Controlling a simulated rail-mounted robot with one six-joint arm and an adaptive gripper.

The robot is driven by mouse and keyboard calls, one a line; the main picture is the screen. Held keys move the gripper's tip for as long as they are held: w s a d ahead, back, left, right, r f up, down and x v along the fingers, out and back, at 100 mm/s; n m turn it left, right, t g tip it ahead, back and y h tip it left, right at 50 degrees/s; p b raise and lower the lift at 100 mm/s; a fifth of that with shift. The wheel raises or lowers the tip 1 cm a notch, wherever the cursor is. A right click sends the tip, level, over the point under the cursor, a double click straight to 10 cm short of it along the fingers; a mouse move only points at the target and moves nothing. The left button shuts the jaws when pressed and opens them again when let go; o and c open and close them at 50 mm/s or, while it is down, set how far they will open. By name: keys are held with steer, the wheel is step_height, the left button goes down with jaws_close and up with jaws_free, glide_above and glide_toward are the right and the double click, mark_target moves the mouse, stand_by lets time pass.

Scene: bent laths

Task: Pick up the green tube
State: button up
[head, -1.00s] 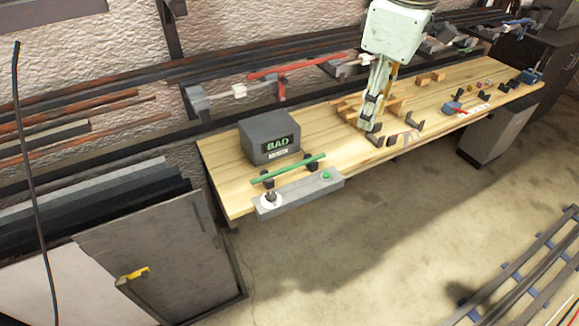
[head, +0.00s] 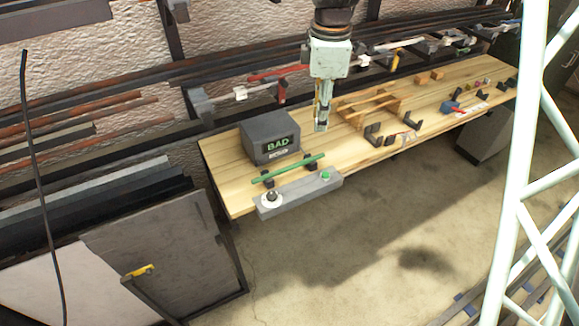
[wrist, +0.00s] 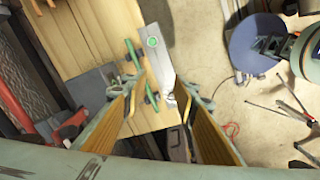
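The green tube (head: 288,167) is a thin straight rod. It lies across two black supports beside a grey fixture on the wooden bench, in front of the grey box marked BAD (head: 270,138). My gripper (head: 321,128) points down, above and to the right of the tube in the head view, and is apart from it. In the wrist view, the yellow-lined fingers are spread with nothing held between them. The green tube (wrist: 152,98) shows there beyond the fingers, partly covered by the left finger.
The grey fixture (head: 300,190) carries a green button (head: 325,175) and a white dial (head: 272,198). A wooden rack (head: 370,105) and black brackets (head: 373,136) stand to the right on the bench (head: 226,190). The box is close behind the tube; floor space is open in front.

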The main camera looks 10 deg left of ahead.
steer(key=w+a+f+n+p, duration=0.1)
steer(key=w+a+f+n, duration=0.1)
steer(key=a+f, duration=0.3)
steer(key=w+a+f+n+p, duration=0.1)
steer(key=w+a+f+n, duration=0.1)
steer(key=a+f, duration=0.3)
step_height(320, 180, down, 3)
steer(key=shift+w+a+r+n+g+p, duration=0.15)
steer(key=shift+w+a+n+g+p, duration=0.25)
steer(key=shift+n, duration=0.4)
glide_above(290, 168)
steer(key=a, duration=0.1)
steer(key=shift+s+a+f+p, duration=0.1)
steer(key=shift+f+p, duration=0.05)
steer(key=shift+f, duration=2)
steer(key=shift+a+f+p, duration=0.1)
steer(key=shift+f+p, duration=0.05)
steer(key=shift+f, duration=2)
steer(key=shift+f, duration=0.15)
steer(key=shift+f+p, duration=0.45)
steer(key=shift+f, duration=2)
steer(key=shift+c, duration=0.8)
